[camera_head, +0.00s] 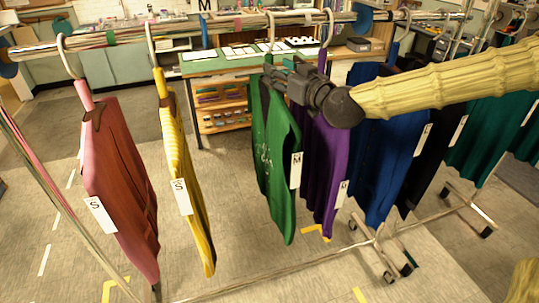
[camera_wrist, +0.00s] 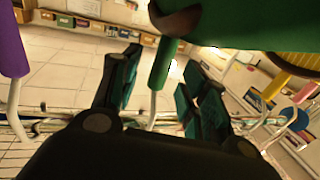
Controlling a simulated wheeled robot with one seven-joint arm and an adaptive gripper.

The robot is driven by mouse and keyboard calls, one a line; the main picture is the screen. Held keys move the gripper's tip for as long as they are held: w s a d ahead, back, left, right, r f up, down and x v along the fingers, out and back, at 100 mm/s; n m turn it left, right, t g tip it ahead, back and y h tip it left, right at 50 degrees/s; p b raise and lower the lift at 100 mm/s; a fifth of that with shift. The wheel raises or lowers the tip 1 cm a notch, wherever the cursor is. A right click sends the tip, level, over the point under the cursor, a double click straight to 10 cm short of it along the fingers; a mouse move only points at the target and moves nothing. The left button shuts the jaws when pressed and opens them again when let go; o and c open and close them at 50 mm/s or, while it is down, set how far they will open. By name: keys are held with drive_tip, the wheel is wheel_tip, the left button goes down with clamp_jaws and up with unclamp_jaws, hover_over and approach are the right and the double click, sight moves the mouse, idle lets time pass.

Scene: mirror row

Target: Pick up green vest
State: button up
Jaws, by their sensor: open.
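The green vest (camera_head: 275,165) hangs from the rail on a hanger, with a white "M" tag on its right edge. My gripper (camera_head: 273,74) is at the top of this vest, by the hanger neck. In the wrist view my gripper (camera_wrist: 160,66) is open, with one finger on each side of the green hanger neck (camera_wrist: 164,64). The neck shows a gap to both fingers. The green vest's cloth (camera_wrist: 240,22) fills the top of the wrist view. My arm hides part of the purple vest's top in the head view.
A purple vest (camera_head: 325,165) hangs close on the right, then a blue one (camera_head: 385,150) and several darker ones. A yellow vest (camera_head: 187,175) and a red one (camera_head: 122,180) hang to the left, with a clear gap before the green vest. A rail (camera_head: 225,33) runs across the top.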

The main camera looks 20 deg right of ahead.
drive_tip(key=shift+r+p+x, duration=0.25)
drive_tip(key=shift+p+x, duration=0.55)
drive_tip(key=shift+x, duration=0.5)
drive_tip(key=shift+p+x, duration=0.5)
drive_tip(key=shift+x, duration=0.75)
drive_tip(key=shift+s, duration=0.1)
clamp_jaws()
